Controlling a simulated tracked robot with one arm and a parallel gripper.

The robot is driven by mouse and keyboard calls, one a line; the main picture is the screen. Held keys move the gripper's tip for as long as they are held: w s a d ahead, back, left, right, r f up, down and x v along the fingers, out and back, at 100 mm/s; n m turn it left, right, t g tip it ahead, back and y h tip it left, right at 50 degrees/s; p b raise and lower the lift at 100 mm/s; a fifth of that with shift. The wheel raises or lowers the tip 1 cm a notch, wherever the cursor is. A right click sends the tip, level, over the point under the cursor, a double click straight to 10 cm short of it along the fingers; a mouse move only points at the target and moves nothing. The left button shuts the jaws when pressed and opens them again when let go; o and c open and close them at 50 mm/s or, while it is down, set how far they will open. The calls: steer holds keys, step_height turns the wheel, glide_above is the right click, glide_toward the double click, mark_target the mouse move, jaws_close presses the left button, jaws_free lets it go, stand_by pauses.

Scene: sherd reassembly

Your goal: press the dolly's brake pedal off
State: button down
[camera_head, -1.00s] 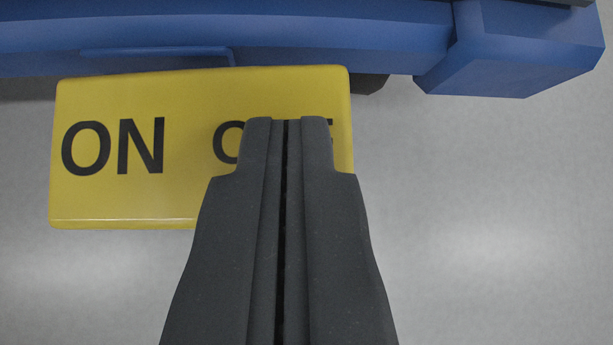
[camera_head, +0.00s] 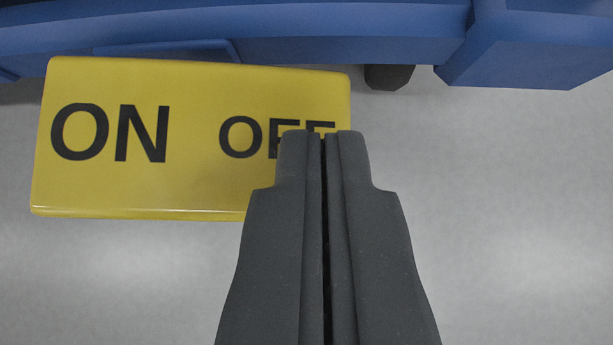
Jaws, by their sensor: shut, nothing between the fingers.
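The yellow brake pedal (camera_head: 190,185) carries black letters, ON at its left end and OFF at its right end. It is tilted, with the ON end looking nearer to the camera and the OFF end lower. My gripper (camera_head: 322,133) is shut and empty. Its fingertips overlap the OFF end near the right edge and cover the lower part of the last letters. I cannot tell whether the tips touch the pedal. The blue dolly (camera_head: 350,48) runs along the top of the view behind the pedal.
A dark caster or foot (camera_head: 390,76) shows under the dolly, right of the pedal. A blue corner block (camera_head: 530,55) juts out at the upper right. The grey floor (camera_head: 520,210) is clear to the right and below the pedal.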

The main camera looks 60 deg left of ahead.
steer(key=r, duration=0.1)
steer(key=r+p, duration=0.1)
steer(key=r, duration=0.1)
steer(key=shift+w+r+p, duration=0.3)
steer(key=shift+r, duration=0.1)
steer(key=d+p+v, duration=0.1)
steer(key=p+v, duration=0.1)
steer(key=v, duration=0.7)
steer(key=shift+d+r+p, duration=0.15)
steer(key=shift+d+p, duration=0.1)
steer(key=shift+p, duration=0.15)
